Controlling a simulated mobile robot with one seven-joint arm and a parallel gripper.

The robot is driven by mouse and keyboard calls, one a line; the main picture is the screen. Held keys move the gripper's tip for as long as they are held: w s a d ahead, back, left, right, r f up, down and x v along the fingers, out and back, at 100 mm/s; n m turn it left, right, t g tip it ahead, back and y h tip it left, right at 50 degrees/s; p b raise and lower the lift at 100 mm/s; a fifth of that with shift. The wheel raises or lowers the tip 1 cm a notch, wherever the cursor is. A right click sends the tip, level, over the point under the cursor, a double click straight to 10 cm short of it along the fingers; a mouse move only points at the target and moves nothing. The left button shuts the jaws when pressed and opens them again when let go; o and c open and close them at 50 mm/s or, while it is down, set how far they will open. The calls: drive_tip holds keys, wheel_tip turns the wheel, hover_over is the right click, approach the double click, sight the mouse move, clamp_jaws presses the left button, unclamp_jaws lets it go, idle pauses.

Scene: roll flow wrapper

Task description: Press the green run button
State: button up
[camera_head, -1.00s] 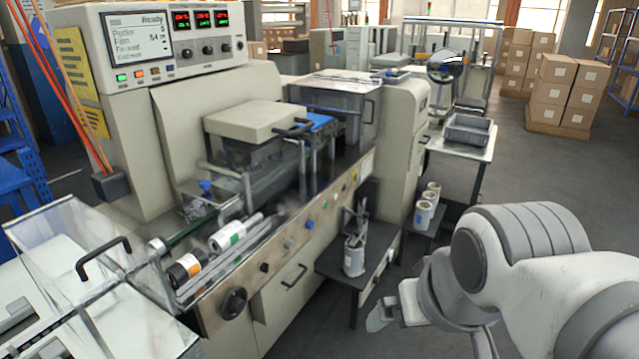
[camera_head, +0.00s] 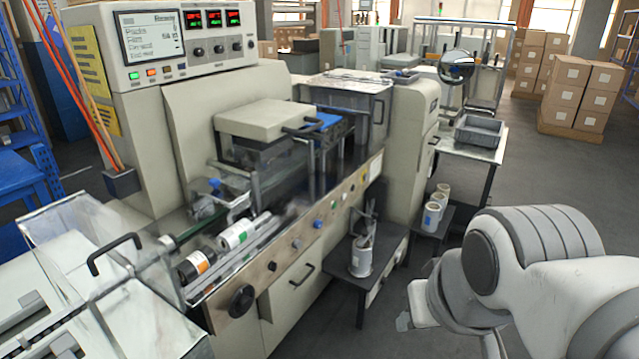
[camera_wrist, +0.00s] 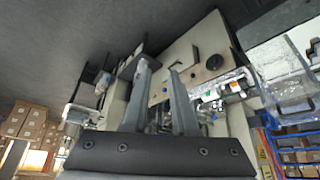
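The green run button (camera_head: 134,76) is a small lit button at the left end of the row under the screen on the wrapper's control box (camera_head: 190,40). An orange button (camera_head: 151,73) sits just right of it. The screen (camera_head: 152,36) shows text with a longer word at its top right, too blurred to read surely. My gripper (camera_head: 404,320) is low at the right, beyond the machine's front and far from the button. In the wrist view my gripper (camera_wrist: 160,67) has its two fingers apart with nothing between them. The green button cannot be made out there.
A clear guard with a black handle (camera_head: 115,253) stands at the front left. Film rolls (camera_head: 235,235) lie on the machine bed. A side shelf (camera_head: 345,268) holds a tool cup (camera_head: 361,258).

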clamp_jaws()
idle(1.1)
